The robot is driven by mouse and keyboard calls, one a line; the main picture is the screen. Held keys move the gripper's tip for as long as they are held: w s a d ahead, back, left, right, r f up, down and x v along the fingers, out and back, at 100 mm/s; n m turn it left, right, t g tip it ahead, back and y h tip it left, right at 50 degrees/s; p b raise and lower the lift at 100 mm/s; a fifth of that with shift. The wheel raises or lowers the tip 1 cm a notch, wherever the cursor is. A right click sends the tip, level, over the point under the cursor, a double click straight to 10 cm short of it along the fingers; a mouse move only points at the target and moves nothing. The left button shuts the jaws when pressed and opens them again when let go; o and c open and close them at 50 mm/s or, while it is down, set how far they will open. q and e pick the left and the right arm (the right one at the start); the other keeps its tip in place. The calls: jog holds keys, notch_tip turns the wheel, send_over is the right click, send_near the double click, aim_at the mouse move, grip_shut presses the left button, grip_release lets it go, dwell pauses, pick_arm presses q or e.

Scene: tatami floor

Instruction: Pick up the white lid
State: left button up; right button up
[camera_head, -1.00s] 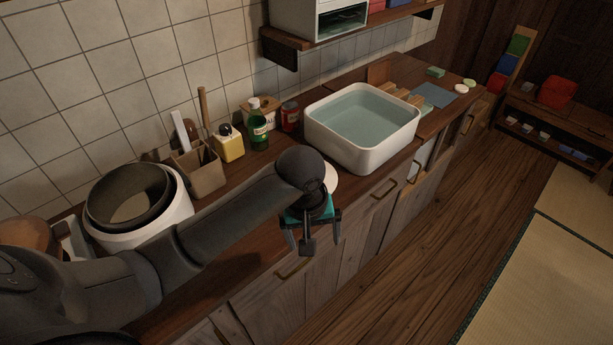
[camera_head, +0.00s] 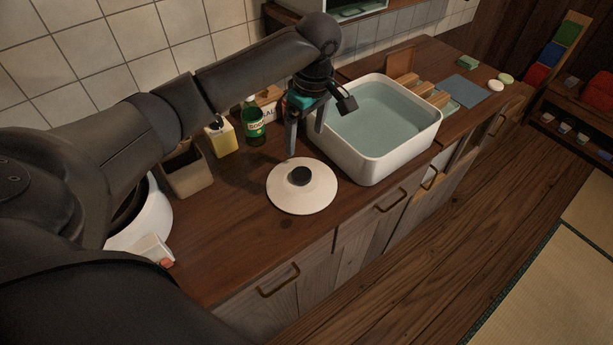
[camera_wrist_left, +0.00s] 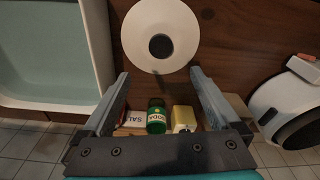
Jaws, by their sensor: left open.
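The white lid (camera_head: 302,196) lies on the wooden counter, left of the white basin. It is round with a dark knob (camera_head: 300,176) facing up. In the left wrist view the lid (camera_wrist_left: 160,18) is at the top centre, beyond the fingertips. My left gripper (camera_head: 306,142) is open and empty. It hangs with its fingers pointing down, just behind the lid in the head view. In the left wrist view its two fingers (camera_wrist_left: 159,78) are spread wide, with nothing between them. My right gripper is not in view.
A white basin (camera_head: 362,167) of water stands right of the lid. A green bottle (camera_head: 252,124), a yellow bottle (camera_head: 220,140) and a brown holder (camera_head: 188,178) stand at the back. A white pot (camera_head: 152,217) is partly hidden by my arm. Bare counter lies left of the lid.

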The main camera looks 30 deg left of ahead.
pick_arm(q)
send_over(302, 174)
jog(key=f, duration=0.4)
jog(key=shift+s+d+f+b, duration=0.1)
jog(key=shift+s+d+b, duration=0.15)
jog(key=shift+b, duration=0.15)
jog(key=f, duration=0.2)
jog(key=shift+w+a+f+b, duration=0.15)
jog(key=shift+w+f+b, duration=0.05)
jog(key=shift+f+b, duration=0.1)
jog(key=shift+f, duration=0.45)
notch_tip(302, 174, down, 5)
jog(key=shift+a+f+b, duration=0.1)
jog(key=shift+b, duration=0.75)
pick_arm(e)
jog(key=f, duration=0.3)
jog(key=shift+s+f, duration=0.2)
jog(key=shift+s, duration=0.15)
pick_arm(q)
grip_shut()
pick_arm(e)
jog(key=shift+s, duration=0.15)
